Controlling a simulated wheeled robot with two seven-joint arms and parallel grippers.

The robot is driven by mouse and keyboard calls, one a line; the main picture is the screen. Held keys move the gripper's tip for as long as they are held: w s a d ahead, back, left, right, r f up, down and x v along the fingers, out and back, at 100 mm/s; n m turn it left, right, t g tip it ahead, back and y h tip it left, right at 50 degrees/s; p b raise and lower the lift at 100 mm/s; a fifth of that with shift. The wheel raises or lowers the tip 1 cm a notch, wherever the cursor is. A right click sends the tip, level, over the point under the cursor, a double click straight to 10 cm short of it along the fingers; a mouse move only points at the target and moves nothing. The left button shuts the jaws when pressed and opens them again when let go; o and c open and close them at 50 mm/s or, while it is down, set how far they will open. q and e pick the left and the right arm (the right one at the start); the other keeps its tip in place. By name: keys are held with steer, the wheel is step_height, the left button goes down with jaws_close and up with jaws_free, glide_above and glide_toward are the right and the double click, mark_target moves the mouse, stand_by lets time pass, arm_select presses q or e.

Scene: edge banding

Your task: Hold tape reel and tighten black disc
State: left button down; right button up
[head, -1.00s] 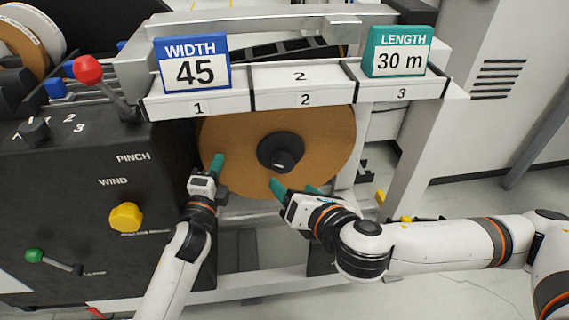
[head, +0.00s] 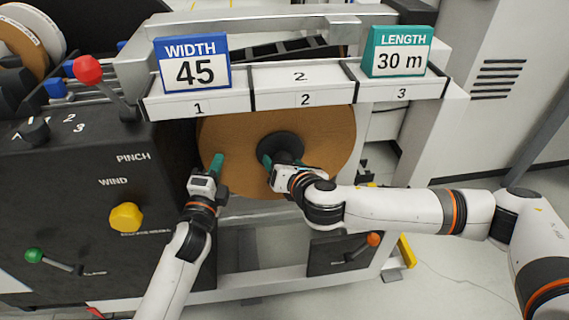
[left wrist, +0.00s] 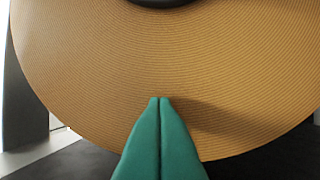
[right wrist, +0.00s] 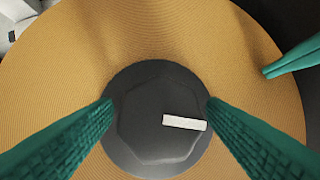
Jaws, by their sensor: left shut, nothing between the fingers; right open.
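The brown tape reel (head: 328,140) stands upright on the machine under the white shelf. It also fills much of the left wrist view (left wrist: 90,60). The black disc (head: 284,142) sits at its centre; in the right wrist view the disc (right wrist: 160,155) shows a faceted knob with a white mark. My left gripper (head: 216,163) is shut and empty, its fingertips (left wrist: 160,99) at the reel's lower left face; I cannot tell whether they touch it. My right gripper (head: 282,163) is open, its fingers (right wrist: 160,105) on either side of the knob, with narrow room between.
A black control box (head: 90,200) with a yellow knob (head: 126,217) and a red-topped lever (head: 88,70) stands at left. The white shelf (head: 295,85) above the reel carries a WIDTH 45 sign (head: 193,65) and a LENGTH 30 m sign (head: 398,51).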

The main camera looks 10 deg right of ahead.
steer(key=c, duration=1)
